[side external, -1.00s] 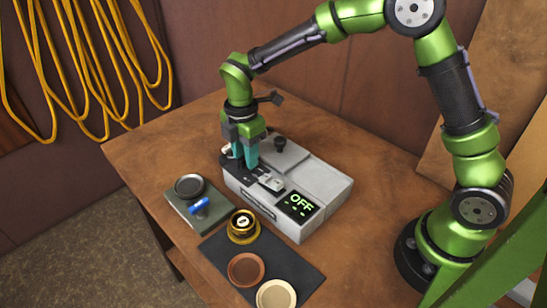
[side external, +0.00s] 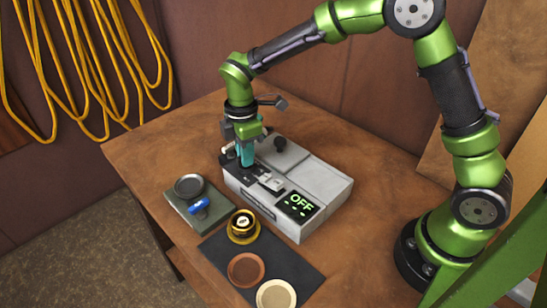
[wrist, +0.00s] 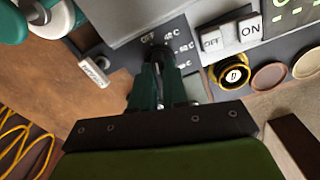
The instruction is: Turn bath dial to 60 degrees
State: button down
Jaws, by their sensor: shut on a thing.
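The bath (side external: 320,185) is a light grey box on the wooden table. Its dark dial panel (wrist: 192,72) carries marks around the dial, reading OFF and several temperatures. The black bath dial (wrist: 157,52) sits between my fingertips in the wrist view; which mark it points to I cannot tell. In the side view my fingers hide the dial. My gripper (side external: 246,163) points down at the bath's left end and is shut on the dial, as the wrist view (wrist: 158,64) also shows.
An OFF/ON switch (wrist: 231,35) lies beside the dial panel. A black knob (side external: 280,143) stands on the lid. In front are a brass-coloured pot (side external: 243,238), a brown disc (side external: 246,269) and a cream disc (side external: 276,295) on a dark mat. A green-grey plate (side external: 181,215) carries a blue-handled item.

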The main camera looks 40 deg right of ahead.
jog(key=m, duration=1.3)
jog(key=shift+r+m, duration=0.1)
jog(key=shift+m, duration=0.3)
jog(key=m, duration=0.5)
jog(key=shift+m, duration=2.4)
jog(key=c, duration=1.1)
grip_release()
jog(key=shift+c, duration=0.2)
notch_tip(320, 180, up, 17)
